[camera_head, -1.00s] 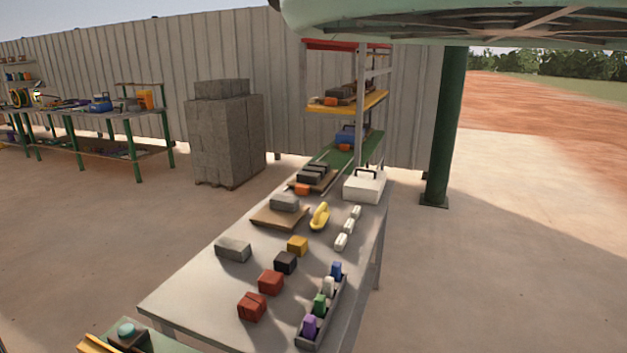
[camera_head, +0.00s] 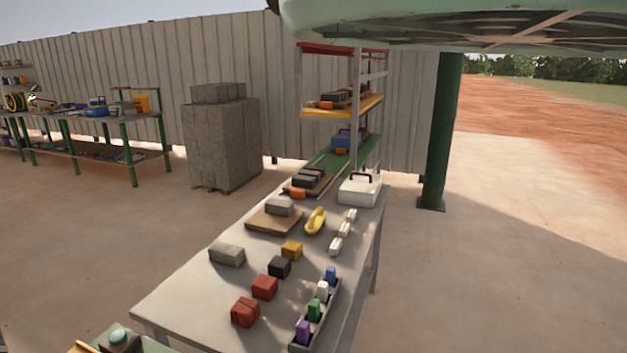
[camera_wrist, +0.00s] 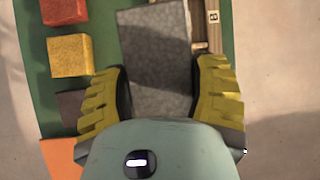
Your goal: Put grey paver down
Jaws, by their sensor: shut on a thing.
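In the wrist view, my gripper (camera_wrist: 160,85) has its two yellow ribbed fingers closed on the sides of a grey paver (camera_wrist: 155,40). The speckled paver stretches away from the palm, over or close above a green surface (camera_wrist: 103,20). I cannot tell whether it touches that surface. A wooden piece with a "B" label (camera_wrist: 213,17) is just right of the paver's far end, partly hidden by it. My gripper and the held paver do not show in the head view.
Left of the paver are a red block (camera_wrist: 64,10), a yellow block (camera_wrist: 70,56), a dark block (camera_wrist: 70,105) and an orange block (camera_wrist: 60,158). In the head view, a long grey table (camera_head: 185,295) carries a grey block (camera_head: 227,254), several coloured blocks and a narrow tray (camera_head: 325,312).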

